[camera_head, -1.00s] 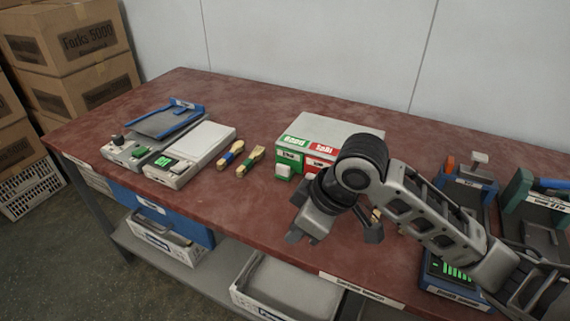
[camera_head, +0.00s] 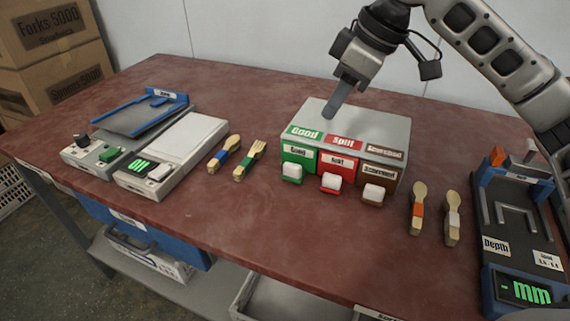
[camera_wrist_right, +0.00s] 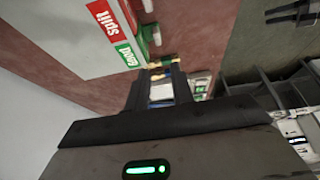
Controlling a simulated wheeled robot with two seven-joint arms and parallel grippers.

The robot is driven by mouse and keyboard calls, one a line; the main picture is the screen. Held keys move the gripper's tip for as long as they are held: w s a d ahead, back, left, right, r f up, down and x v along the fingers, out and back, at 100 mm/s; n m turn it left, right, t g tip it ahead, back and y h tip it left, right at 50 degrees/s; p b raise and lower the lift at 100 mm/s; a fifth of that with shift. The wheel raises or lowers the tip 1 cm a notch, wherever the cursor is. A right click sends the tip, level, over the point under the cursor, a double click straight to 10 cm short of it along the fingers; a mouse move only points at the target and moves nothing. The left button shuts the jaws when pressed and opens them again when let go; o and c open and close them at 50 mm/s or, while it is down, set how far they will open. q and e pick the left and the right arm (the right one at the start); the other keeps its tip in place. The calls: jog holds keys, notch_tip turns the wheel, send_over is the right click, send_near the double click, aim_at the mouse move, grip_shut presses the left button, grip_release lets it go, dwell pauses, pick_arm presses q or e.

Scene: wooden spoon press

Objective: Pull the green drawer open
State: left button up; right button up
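The drawer box (camera_head: 395,128) stands on the red table with green, red and brown drawers side by side. The green drawer (camera_head: 300,157) is at the left, under a "Good" label, with a white handle (camera_head: 291,172). Its front is in line with the other drawers, so it looks shut. My right gripper (camera_head: 332,111) is above the box top, pointing down, behind the green drawer's front. In the right wrist view its fingers (camera_wrist_right: 159,78) are apart with nothing between them. My left gripper is out of view.
Two spoons (camera_head: 223,152) (camera_head: 250,158) lie left of the box and two more (camera_head: 417,208) (camera_head: 452,218) lie right. A white scale (camera_head: 190,140) and blue-topped device (camera_head: 140,115) stand at the left, a depth gauge (camera_head: 520,215) at the right. The table before the drawers is clear.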

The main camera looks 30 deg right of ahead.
aim_at(294, 165)
jog(key=b+x, duration=0.1)
jog(key=x, duration=0.5)
jog(key=b+x, duration=0.1)
jog(key=x, duration=0.4)
jog(key=b+x, duration=0.1)
jog(key=x, duration=0.5)
jog(key=shift+w+d+f+b, duration=0.15)
jog(key=shift+w+f+b, duration=0.15)
jog(key=shift+w, duration=0.1)
grip_shut()
